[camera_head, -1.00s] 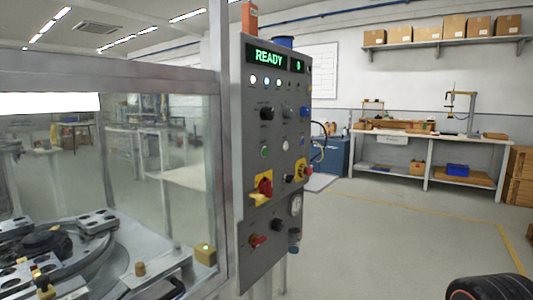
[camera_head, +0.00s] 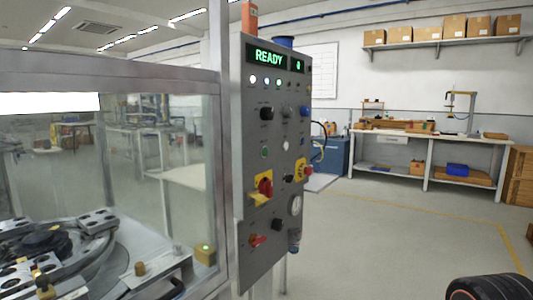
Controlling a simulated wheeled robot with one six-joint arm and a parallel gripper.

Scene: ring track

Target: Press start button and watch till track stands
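The grey control panel (camera_head: 271,150) stands in the middle of the view, with a green READY display (camera_head: 269,56) and a small digit beside it. A black, orange-ringed part of my arm shows at the lower right. My gripper is not in view.
The guard's metal post (camera_head: 218,150) stands just left of the panel. Open floor (camera_head: 390,230) lies to the right, before a workbench (camera_head: 430,140).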

